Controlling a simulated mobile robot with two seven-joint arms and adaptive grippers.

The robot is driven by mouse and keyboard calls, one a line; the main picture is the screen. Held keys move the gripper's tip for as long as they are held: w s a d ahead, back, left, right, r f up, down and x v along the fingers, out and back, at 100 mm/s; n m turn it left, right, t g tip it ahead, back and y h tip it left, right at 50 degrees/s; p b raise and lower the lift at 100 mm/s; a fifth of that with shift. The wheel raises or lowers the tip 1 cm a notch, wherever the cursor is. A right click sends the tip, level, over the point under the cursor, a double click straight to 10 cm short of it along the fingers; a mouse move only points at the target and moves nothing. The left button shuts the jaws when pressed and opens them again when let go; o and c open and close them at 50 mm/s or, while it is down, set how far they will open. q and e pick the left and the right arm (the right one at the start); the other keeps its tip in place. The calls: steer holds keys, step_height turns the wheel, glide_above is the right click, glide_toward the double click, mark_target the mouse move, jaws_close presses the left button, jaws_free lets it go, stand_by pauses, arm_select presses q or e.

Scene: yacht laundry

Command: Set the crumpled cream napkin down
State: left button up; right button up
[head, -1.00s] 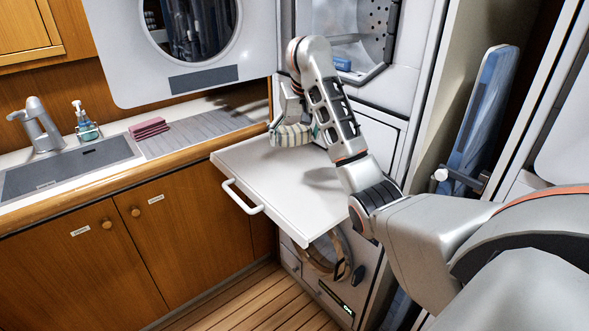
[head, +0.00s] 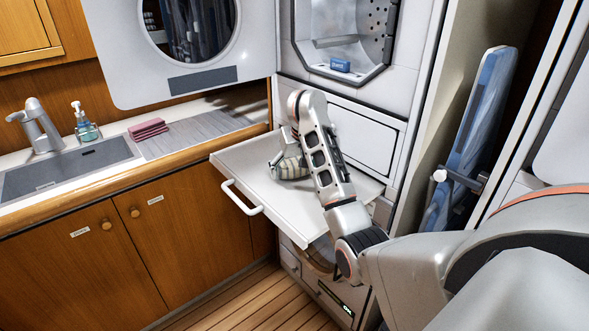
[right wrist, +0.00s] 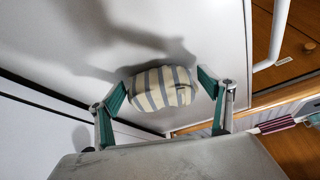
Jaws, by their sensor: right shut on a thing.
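The crumpled cream napkin (head: 291,168), cream with grey stripes, is bunched up over the white pull-out shelf (head: 240,163). It also shows in the right wrist view (right wrist: 160,90), between the two green-lined fingers. My right gripper (head: 281,163) is shut on it and points down at the shelf; my forearm hides part of the shelf behind. The napkin is close to the shelf surface; I cannot tell whether it touches. My left gripper is not in view.
The shelf has a white handle (head: 243,198) on its front left edge and bare room left of the napkin. A counter with folded pink cloth (head: 148,128) and a sink (head: 70,165) lies left. An open dryer drum holds a blue box (head: 340,66). A blue ironing board (head: 470,135) stands right.

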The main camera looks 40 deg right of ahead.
steer(key=shift+f, duration=0.15)
steer(key=o, duration=1.1)
steer(key=shift+r, duration=0.4)
steer(key=v, duration=1.1)
steer(key=shift+s+r, duration=0.15)
steer(key=shift+r, duration=0.1)
